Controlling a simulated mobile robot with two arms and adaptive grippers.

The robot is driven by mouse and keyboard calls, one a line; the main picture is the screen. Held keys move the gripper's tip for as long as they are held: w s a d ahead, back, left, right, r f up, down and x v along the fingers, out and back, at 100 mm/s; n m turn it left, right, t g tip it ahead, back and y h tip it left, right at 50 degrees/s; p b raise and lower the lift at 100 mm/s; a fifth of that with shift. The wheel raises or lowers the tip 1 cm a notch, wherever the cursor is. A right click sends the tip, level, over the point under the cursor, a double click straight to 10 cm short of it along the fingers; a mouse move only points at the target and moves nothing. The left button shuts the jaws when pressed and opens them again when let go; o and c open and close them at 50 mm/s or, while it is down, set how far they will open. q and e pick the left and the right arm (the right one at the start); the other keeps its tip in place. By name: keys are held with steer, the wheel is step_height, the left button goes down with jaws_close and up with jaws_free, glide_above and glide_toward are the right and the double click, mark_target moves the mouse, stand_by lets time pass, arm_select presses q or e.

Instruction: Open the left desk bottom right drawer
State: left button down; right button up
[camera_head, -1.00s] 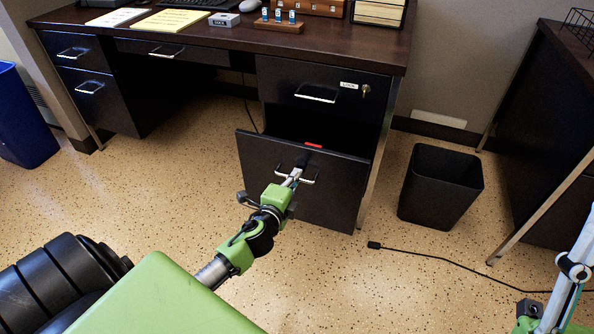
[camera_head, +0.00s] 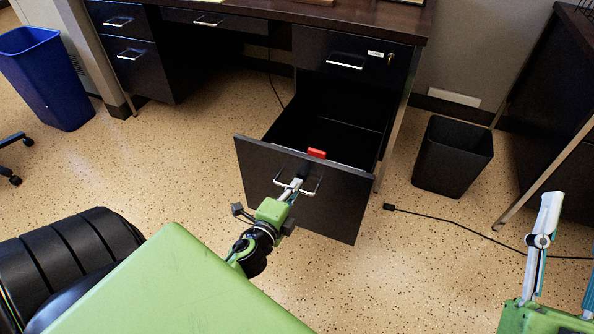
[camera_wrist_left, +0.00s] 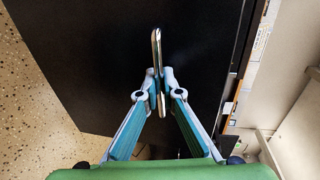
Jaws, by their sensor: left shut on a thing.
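The bottom right drawer (camera_head: 330,208) of the dark desk is pulled well out, and its inside shows, with a red item (camera_head: 316,153) in it behind the front panel. My left gripper (camera_head: 292,186) is shut on the drawer's silver handle (camera_head: 310,190). In the left wrist view the fingers (camera_wrist_left: 160,92) close on the handle (camera_wrist_left: 157,55) from both sides, in front of the dark drawer front (camera_wrist_left: 110,50). My right gripper (camera_head: 542,240) is at the right edge, away from the desk, and its fingertips are not clear.
The drawer above (camera_head: 350,62) is closed. A black bin (camera_head: 453,157) stands right of the desk, and a black cable (camera_head: 450,219) lies on the floor. A blue bin (camera_head: 50,80) stands at the left. The floor before the drawer is clear apart from my arm.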

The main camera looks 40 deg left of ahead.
arm_select(q)
steer(key=shift+s, duration=0.1)
steer(key=c, duration=2.5)
jaws_free()
steer(key=v, duration=1.2)
steer(key=shift+a, duration=0.1)
